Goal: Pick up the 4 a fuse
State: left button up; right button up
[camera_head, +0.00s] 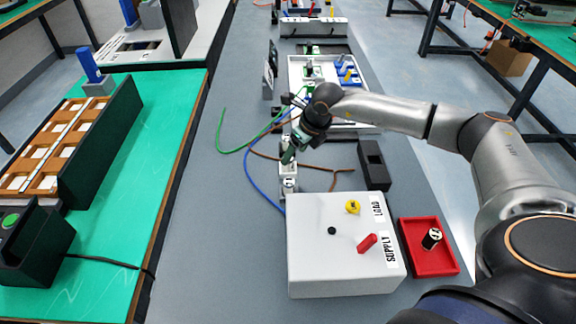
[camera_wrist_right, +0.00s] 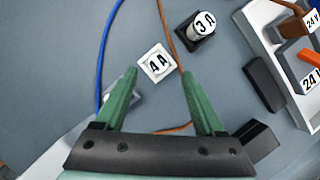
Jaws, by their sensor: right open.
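The 4 A fuse (camera_wrist_right: 157,63) shows in the right wrist view as a white square top with a black "4 A" label. My right gripper (camera_wrist_right: 160,74) is open, its two green fingers on either side of the fuse's near edge; contact cannot be told. In the head view my right gripper (camera_head: 290,155) is over the narrow white holder strip in the middle of the grey bench and hides part of it. I cannot tell the 4 A fuse apart there. My left gripper is not in view.
A 3 A fuse (camera_wrist_right: 203,24) stands close by in the wrist view. Blue (camera_head: 257,180) and brown (camera_head: 325,172) wires run beside the gripper. A black block (camera_head: 374,165), a white supply box (camera_head: 325,270) and a red tray (camera_head: 412,263) lie nearer.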

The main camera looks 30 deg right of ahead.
aim_at(288, 165)
jog(key=x, duration=0.3)
jog(key=shift+w+a+f, duration=0.15)
jog(key=shift+w+a, duration=0.15)
jog(key=shift+w, duration=0.1)
jog(key=shift+w+f, duration=0.2)
jog(key=shift+f, duration=0.35)
jog(key=shift+c, duration=0.2)
grip_shut()
